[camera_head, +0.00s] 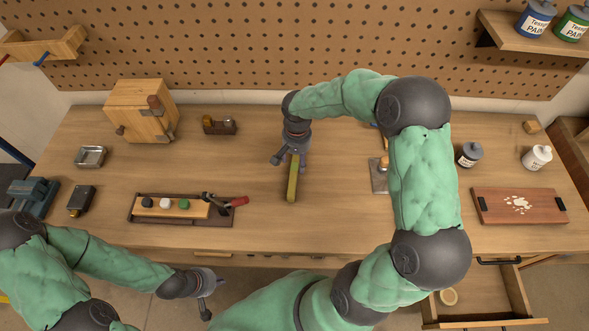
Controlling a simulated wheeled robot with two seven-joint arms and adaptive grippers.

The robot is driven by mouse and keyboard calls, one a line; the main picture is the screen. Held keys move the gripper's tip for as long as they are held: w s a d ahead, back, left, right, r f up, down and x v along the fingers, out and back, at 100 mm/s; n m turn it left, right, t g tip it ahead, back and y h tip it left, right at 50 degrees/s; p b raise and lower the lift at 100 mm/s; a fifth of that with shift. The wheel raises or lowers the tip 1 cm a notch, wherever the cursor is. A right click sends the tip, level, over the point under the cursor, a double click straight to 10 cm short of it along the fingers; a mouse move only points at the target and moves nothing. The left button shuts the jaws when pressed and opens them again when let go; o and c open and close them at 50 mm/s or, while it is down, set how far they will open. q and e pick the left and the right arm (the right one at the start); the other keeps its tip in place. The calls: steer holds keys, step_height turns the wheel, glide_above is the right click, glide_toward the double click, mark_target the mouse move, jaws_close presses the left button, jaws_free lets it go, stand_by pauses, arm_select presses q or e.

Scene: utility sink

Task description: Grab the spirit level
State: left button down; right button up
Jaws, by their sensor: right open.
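The spirit level (292,184) is a narrow olive-yellow bar lying on the middle of the workbench, its length running from the back toward the front edge. My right gripper (290,157) is over its far end and points down, with its fingers apart on either side of the bar. The gripper hides the far end, and I cannot tell whether the fingers touch it. My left gripper (211,296) is open and empty in front of the bench, below its front edge.
A wooden tray with colored knobs and a red-handled tool (239,202) lies left of the level. A hand plane (219,126) and wooden box (140,112) stand behind. A trowel (379,180) is to the right, partly behind my arm. An open drawer (487,297) juts out front right.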

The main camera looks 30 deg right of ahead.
mark_target(296, 167)
steer(key=shift+w+f+b, duration=0.1)
steer(key=shift+f+b, duration=0.55)
steer(key=shift+f, duration=2.45)
steer(key=shift+r, duration=0.1)
jaws_close()
